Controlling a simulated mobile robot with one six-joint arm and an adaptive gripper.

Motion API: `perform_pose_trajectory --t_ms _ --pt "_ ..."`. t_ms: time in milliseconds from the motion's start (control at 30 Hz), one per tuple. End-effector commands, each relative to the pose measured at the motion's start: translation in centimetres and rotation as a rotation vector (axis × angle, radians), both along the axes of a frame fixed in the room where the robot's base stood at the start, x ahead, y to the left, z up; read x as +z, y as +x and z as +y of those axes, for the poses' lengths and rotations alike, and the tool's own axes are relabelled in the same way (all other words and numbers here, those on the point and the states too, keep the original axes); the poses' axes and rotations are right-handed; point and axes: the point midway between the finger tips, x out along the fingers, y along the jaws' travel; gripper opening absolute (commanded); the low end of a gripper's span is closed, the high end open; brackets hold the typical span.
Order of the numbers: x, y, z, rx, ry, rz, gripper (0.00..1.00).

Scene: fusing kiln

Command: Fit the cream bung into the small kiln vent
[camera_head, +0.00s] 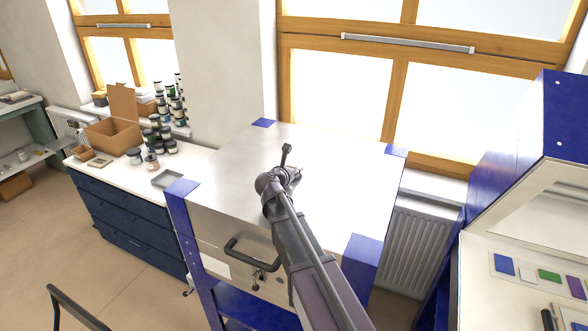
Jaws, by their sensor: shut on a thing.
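The kiln (240,165) is a silver metal box with blue corners on a blue stand. Its flat top lies below and around my gripper (293,172). My arm reaches in from the bottom and its end is over the middle of the kiln's top. My gripper is small here and partly hidden by my wrist. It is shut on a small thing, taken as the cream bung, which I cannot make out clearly. The small vent does not show; my arm may cover it. I cannot tell the gripper's height above the top.
A black handle (250,250) sticks out from the kiln's front. To the left, a white counter (197,158) holds jars (152,160), a cardboard box (113,135) and a grey tray (167,179). A blue cabinet (510,150) stands close on the right. A radiator (420,240) is behind.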

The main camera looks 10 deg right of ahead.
Motion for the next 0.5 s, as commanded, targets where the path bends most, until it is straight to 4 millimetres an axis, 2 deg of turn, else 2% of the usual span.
perform_pose_trajectory --t_ms 200,233,333,367,500 --pt "-0.01 0.0 0.0 0.0 0.0 0.0 0.0" --pt "-0.01 0.0 0.0 0.0 0.0 0.0 0.45" --pt "-0.01 0.0 0.0 0.0 0.0 0.0 0.75" --pt "-0.01 0.0 0.0 0.0 0.0 0.0 0.8" --pt "-0.01 0.0 0.0 0.0 0.0 0.0 0.8"
